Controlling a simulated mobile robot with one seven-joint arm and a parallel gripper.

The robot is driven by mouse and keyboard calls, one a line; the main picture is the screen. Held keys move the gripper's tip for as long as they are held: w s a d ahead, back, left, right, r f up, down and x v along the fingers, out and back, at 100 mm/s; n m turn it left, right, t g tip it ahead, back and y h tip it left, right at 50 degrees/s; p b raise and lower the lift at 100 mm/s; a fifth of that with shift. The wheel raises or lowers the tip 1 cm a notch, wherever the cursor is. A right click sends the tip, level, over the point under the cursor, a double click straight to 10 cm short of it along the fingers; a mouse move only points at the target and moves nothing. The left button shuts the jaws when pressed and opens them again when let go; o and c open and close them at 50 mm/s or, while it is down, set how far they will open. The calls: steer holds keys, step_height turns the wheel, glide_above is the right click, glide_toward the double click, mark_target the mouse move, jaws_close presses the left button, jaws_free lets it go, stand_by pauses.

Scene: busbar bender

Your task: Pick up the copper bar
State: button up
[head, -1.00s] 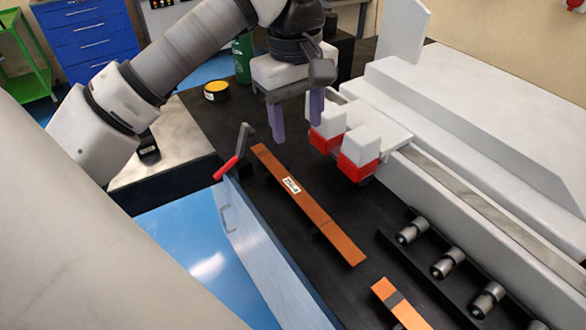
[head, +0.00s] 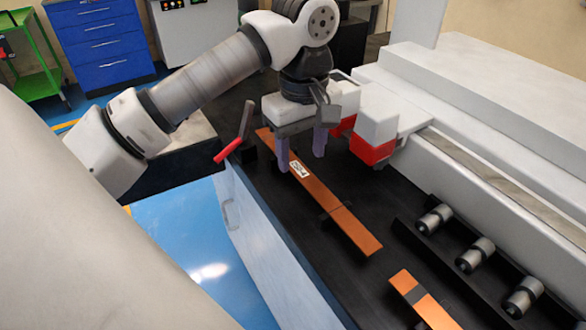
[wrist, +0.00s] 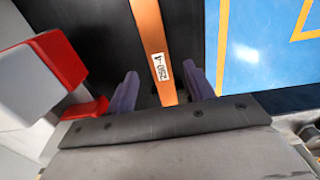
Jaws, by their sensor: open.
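A long flat copper bar (head: 336,213) with a white label lies on supports above the black bench top. It also shows in the wrist view (wrist: 149,30), running from the top edge down between the fingers, with its label near them. My gripper (head: 301,158) is open, with its two purple fingers pointing down over the labelled part of the bar. In the wrist view my gripper (wrist: 160,88) has one finger on each side of the bar, with a gap on both sides. I cannot tell how far the fingertips have come down relative to the bar.
A white machine with red-tipped blocks (head: 372,150) stands close to the right of my gripper. A red-handled lever (head: 232,146) is to its left. A shorter copper piece (head: 424,300) lies in front, beside several metal rollers (head: 475,255).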

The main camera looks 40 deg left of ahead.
step_height(320, 180, down, 2)
steer(key=shift+f+b, duration=0.25)
steer(key=shift+b, duration=0.2)
steer(key=c, duration=1.1)
steer(key=shift+r, duration=0.1)
jaws_close()
steer(key=shift+r, duration=0.1)
